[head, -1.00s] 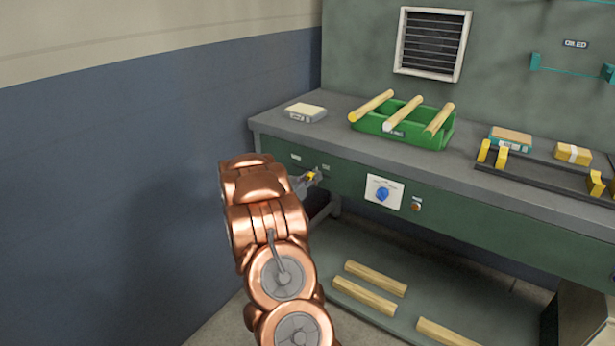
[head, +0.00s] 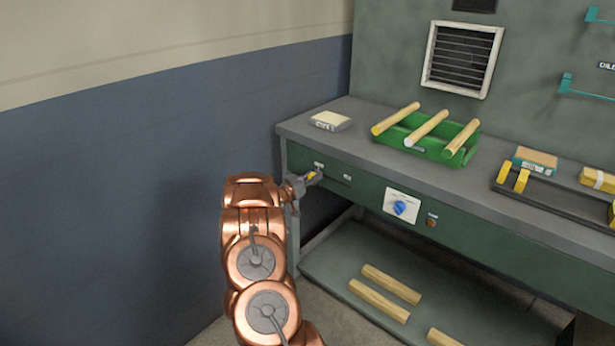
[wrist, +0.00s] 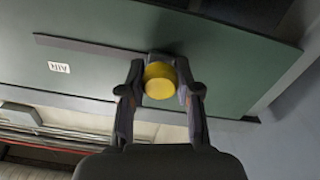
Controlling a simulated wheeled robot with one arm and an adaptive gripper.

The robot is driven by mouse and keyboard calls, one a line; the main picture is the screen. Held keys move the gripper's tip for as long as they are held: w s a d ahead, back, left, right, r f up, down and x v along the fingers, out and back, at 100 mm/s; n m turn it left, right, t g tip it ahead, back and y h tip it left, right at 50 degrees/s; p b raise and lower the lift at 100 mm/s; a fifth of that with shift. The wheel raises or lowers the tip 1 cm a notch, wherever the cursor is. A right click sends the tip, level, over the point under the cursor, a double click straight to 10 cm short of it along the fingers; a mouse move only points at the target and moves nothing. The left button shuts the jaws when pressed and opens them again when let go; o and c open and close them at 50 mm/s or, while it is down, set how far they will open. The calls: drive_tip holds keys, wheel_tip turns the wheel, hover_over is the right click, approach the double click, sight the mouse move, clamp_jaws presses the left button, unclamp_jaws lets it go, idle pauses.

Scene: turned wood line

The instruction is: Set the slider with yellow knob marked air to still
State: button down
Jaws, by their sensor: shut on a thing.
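The yellow slider knob (wrist: 160,80) stands on the green front panel of the bench, at the right part of a thin dark slot (wrist: 85,46) in the wrist view. A white label reading AIR (wrist: 59,67), upside down, is beside the slot. My gripper (wrist: 160,88) is shut on the knob, one finger on each side. In the head view my gripper (head: 308,180) is at the left end of the panel, with a bit of the yellow knob (head: 313,175) showing. The small labels above it there are too small to read.
A blue dial (head: 400,208) on a white plate and a brown button (head: 431,222) sit to the right on the panel. A green tray (head: 440,148) with dowels stands on the bench top. A blue-grey wall is close on the left.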

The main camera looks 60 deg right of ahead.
drive_tip(key=shift+w+r, duration=0.1)
drive_tip(key=shift+w, duration=0.15)
drive_tip(key=c, duration=1)
unclamp_jaws()
drive_tip(key=shift+c, duration=0.2)
drive_tip(key=shift+o, duration=1.3)
drive_tip(key=v, duration=1.2)
drive_tip(key=shift+s, duration=0.15)
